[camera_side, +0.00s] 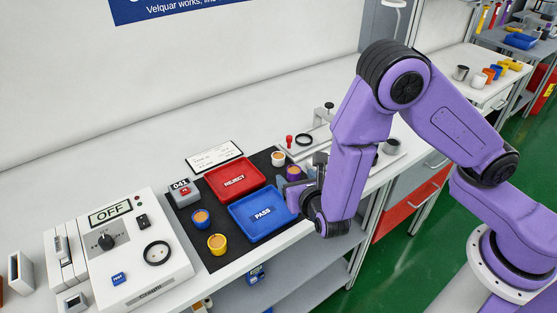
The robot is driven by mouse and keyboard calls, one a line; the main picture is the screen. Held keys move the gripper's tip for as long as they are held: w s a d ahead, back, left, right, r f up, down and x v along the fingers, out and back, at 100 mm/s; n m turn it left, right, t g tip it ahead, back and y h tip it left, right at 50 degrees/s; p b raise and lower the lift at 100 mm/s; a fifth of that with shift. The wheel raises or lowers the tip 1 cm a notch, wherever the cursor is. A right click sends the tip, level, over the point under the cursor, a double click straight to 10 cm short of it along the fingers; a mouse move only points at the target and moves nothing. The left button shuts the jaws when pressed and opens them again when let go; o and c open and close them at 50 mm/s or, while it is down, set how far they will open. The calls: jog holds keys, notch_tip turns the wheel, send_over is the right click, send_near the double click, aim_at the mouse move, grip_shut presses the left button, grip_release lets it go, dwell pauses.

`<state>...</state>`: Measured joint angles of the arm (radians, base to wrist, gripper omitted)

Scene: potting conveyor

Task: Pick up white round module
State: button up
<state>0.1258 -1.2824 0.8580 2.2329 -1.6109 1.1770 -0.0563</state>
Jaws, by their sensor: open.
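The white round module (278,158) stands upright on the black mat (262,160) behind the trays, with a tan top. My gripper (306,188) is open, low over the right end of the mat, to the right of and nearer the camera than the white module. A purple module (293,173) with an orange top stands between them. My wrist partly hides the gripper's fingers and the mat's right end. I see no contact between gripper and white module.
A red REJECT tray (240,166) and a blue PASS tray (240,219) lie left of my gripper. A blue module (201,222) and a yellow module (217,249) stand at the mat's left. A clamp fixture (322,127) stands behind.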

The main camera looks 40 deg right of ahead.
aim_at(278, 156)
jog(key=x, duration=1.6)
jog(key=shift+w+d+f, duration=0.1)
jog(key=shift+d, duration=0.1)
jog(key=c, duration=1.1)
